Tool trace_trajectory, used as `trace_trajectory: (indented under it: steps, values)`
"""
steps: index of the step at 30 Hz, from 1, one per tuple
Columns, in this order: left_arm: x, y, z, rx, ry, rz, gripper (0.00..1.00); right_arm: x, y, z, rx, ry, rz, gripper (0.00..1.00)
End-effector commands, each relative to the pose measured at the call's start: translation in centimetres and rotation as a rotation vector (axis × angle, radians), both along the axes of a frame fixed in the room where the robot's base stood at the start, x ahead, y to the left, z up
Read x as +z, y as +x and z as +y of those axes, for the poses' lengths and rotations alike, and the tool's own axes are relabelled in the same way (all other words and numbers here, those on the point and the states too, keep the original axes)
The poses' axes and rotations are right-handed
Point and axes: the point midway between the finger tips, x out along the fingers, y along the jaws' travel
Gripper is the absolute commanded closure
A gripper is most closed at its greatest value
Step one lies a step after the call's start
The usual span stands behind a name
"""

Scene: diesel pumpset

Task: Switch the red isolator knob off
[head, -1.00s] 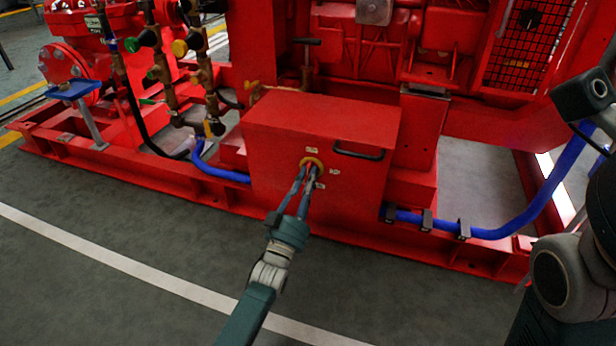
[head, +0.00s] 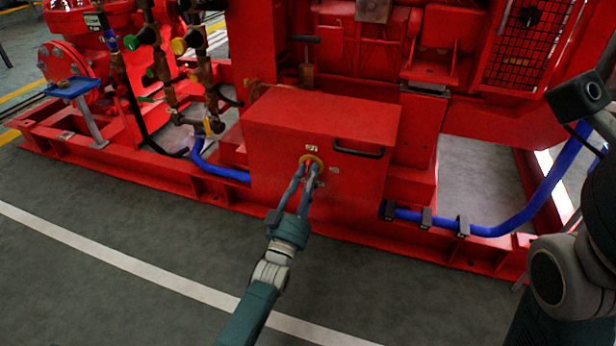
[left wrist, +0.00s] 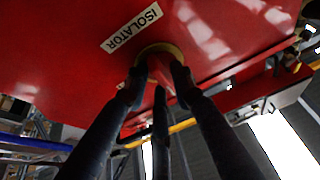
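The red isolator knob (left wrist: 160,68) sits in a yellow round plate (left wrist: 150,52) on the front of a red box (head: 275,150). In the left wrist view a white ISOLATOR label (left wrist: 132,27) is beside the plate. My left gripper (head: 307,166) reaches the plate from below in the head view. In the left wrist view its fingers (left wrist: 158,78) are on both sides of the knob and look closed against it. The fingers hide much of the knob, so its exact angle is hard to tell. My right gripper does not show.
A black handle (head: 358,150) is on the box front, right of the knob. Blue hoses (head: 490,231) run along the red base frame (head: 110,170). Brass valves (head: 205,95) stand left of the box. The grey floor in front is clear.

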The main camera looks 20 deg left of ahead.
Motion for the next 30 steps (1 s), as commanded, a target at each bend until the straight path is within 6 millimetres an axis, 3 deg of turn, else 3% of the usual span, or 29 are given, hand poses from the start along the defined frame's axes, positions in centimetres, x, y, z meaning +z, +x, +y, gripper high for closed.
trace_trajectory:
  steps: [5, 18, 30]
  values:
    - [1.4, 0.0, 0.0, 0.0, 0.001, -0.004, 0.76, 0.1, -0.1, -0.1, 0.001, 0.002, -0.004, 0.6]
    - [9.0, 0.0, 0.0, 0.0, 0.0, -0.002, 0.76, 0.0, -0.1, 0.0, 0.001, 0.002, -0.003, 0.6]
    - [10.0, 0.0, 0.0, 0.0, 0.0, 0.001, 0.76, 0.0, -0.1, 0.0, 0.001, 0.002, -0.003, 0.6]
